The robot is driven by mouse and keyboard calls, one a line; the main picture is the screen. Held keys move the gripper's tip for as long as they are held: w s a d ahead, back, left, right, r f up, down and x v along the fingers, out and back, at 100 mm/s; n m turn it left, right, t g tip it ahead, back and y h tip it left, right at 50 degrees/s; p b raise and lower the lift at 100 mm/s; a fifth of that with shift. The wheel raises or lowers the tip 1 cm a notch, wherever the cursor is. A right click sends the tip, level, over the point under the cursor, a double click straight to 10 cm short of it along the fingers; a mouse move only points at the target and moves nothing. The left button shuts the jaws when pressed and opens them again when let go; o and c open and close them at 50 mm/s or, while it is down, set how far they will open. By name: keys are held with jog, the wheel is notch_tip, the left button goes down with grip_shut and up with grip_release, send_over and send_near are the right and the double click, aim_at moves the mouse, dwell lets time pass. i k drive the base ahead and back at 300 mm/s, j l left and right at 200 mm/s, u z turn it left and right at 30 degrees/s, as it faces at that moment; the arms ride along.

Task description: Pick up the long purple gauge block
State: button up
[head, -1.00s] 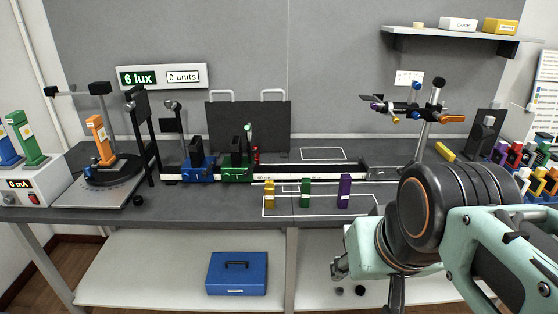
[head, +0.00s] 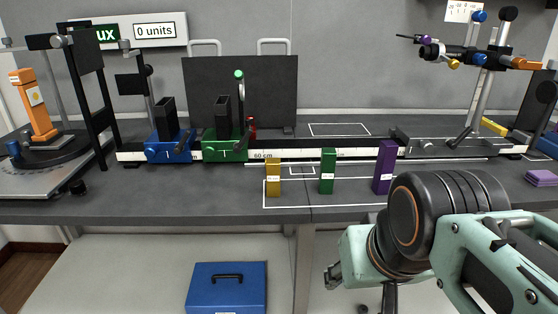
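The long purple gauge block (head: 385,168) stands upright on the bench top, the tallest and rightmost of three blocks in a row. A green block (head: 327,171) and a shorter yellow block (head: 273,179) stand to its left, apart from it. In the head view my gripper (head: 334,277) shows low in the picture, in front of the bench and below the blocks, partly hidden by my arm. It is not touching any block. Whether its fingers are open is too small and hidden to tell.
A rail with a ruler scale (head: 290,155) runs behind the blocks, carrying a blue carrier (head: 168,148) and a green carrier (head: 225,148). A tripod stand (head: 480,90) is at back right. A blue box (head: 227,287) sits on the lower shelf. White outlines mark bare bench around the blocks.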

aim_at(388, 151)
jog(key=l+u, duration=0.25)
jog(key=l, duration=0.4)
jog(key=k+l+u, duration=0.1)
jog(key=l+u, duration=0.15)
jog(key=l, duration=0.35)
